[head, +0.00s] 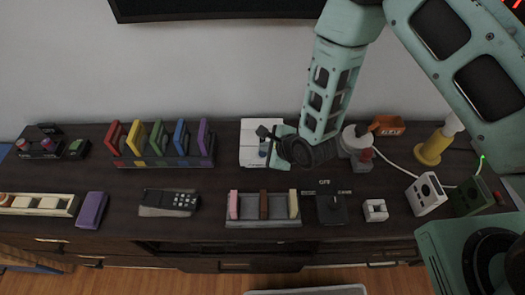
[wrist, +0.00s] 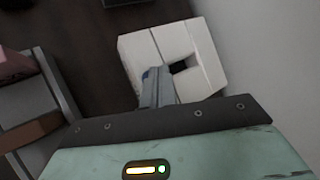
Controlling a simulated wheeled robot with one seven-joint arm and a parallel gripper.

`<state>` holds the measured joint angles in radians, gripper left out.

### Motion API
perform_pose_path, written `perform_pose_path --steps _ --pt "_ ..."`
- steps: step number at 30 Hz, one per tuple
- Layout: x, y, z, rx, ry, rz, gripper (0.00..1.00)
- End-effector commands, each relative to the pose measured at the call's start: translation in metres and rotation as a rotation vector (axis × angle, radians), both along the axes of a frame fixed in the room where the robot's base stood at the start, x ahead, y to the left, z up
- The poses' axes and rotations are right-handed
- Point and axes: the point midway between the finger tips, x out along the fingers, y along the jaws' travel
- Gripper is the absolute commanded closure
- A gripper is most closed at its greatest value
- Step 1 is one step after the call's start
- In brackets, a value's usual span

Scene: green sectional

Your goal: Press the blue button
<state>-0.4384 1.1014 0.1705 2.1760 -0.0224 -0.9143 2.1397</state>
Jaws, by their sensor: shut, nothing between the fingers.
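A white block (head: 252,156) stands on the dark cabinet near the wall. It also shows in the wrist view (wrist: 205,45), with a dark square opening in it. A small blue patch (wrist: 146,74), probably the blue button, shows at the block's near edge and is mostly hidden behind my finger. My gripper (head: 266,135) is over the block in the head view. In the wrist view its closed grey fingers (wrist: 158,85) are over the block, close to the blue patch. The fingers are shut and hold nothing. I cannot tell whether they touch the block.
A rack of coloured slabs (head: 165,162) stands to the left. A grey tray with pink, brown and cream pieces (head: 262,222) lies in front, beside a black box (head: 331,210). A black remote (head: 172,200) lies front left. A yellow cylinder (head: 432,150) stands to the right.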

Motion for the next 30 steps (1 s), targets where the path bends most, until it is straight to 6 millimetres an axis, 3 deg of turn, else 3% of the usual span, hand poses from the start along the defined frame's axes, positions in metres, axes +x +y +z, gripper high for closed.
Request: perform_pose_path --steps 6,24,30 --pt "0.0 0.0 0.003 0.001 0.0 0.001 1.0" --pt "0.0 0.0 0.058 0.001 -0.001 0.0 1.0" --pt "0.0 0.0 0.06 0.0 -0.001 0.001 1.0"
